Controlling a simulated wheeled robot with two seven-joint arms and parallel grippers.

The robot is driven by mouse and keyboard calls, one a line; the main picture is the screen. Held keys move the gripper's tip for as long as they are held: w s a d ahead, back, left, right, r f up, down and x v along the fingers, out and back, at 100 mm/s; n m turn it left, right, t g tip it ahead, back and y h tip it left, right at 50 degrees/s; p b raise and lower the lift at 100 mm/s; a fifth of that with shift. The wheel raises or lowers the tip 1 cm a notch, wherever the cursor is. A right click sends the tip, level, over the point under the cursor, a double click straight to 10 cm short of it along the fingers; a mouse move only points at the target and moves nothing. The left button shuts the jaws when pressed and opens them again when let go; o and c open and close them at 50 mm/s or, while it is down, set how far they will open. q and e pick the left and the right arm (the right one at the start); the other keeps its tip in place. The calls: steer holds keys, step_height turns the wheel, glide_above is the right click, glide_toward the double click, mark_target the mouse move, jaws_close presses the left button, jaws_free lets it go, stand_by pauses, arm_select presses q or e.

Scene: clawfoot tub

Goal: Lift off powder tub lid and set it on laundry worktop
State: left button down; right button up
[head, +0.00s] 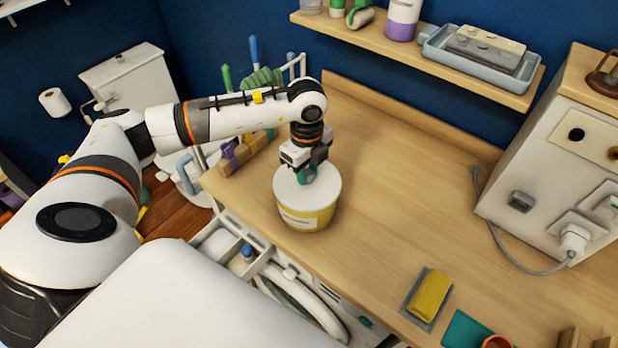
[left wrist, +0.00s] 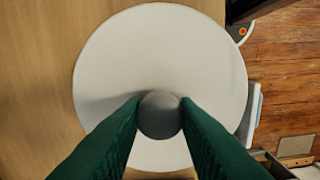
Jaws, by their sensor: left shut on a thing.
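The powder tub (head: 305,217), yellow with a pale label, stands upright near the front edge of the wooden laundry worktop (head: 400,170). Its round white lid (head: 325,187) sits on top of it in the head view. In the left wrist view the lid (left wrist: 115,70) fills the middle, with a grey round knob (left wrist: 159,115) at its centre. My left gripper (head: 305,176) points down onto the lid, its green fingers (left wrist: 160,118) shut on the knob. I cannot tell any gap between lid and tub. My right gripper is not in view.
A yellow sponge on a grey tray (head: 428,297) lies at the front right, with a teal cloth (head: 466,331) beside it. A white cabinet (head: 545,160) with a plug and cable stands at right. A shelf (head: 410,52) overhangs the back. The worktop right of the tub is clear.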

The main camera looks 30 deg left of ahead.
arm_select(q)
steer(key=shift+r, duration=0.3)
steer(key=shift+r+p, duration=1.35)
steer(key=shift+r, duration=0.6)
